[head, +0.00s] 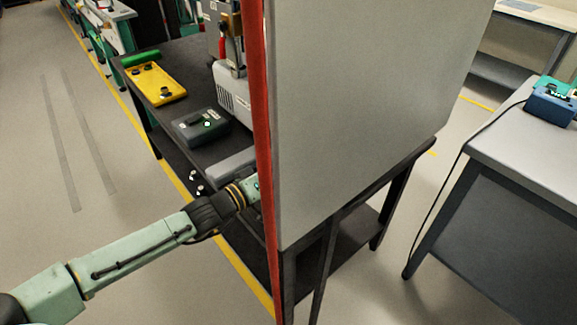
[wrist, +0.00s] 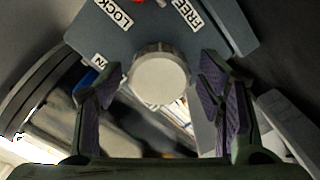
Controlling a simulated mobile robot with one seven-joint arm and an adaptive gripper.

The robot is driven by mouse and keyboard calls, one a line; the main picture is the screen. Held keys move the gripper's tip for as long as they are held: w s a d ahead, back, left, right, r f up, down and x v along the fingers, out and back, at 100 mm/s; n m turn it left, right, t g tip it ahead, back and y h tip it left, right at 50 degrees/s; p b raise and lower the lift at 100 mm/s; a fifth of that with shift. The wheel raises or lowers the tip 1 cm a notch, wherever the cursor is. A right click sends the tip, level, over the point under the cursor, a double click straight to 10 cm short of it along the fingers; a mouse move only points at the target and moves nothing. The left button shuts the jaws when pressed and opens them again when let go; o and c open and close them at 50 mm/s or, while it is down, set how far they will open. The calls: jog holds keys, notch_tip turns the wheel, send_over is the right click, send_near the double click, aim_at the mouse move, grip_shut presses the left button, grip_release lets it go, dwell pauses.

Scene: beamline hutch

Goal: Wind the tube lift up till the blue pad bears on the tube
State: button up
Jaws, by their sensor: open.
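In the wrist view a round pale knob (wrist: 160,80) with a ribbed rim faces me, in front of a grey plate (wrist: 150,32) lettered LOCK and FREE. Gaps show between the knob and both fingers. A small blue patch (wrist: 86,82) shows behind the left finger; I cannot tell whether it is the pad. No tube or lift can be made out for certain. In the head view my gripper is hidden behind a grey panel.
The tall grey panel (head: 360,110) with a red edge (head: 262,150) stands close beside my forearm. A dark bench (head: 185,55) carries a yellow box (head: 155,85) and a dark grey box (head: 200,126). Another bench (head: 525,150) stands at right. The floor at left is clear.

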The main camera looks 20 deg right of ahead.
jog(key=v, duration=1.2)
jog(key=shift+r, duration=0.1)
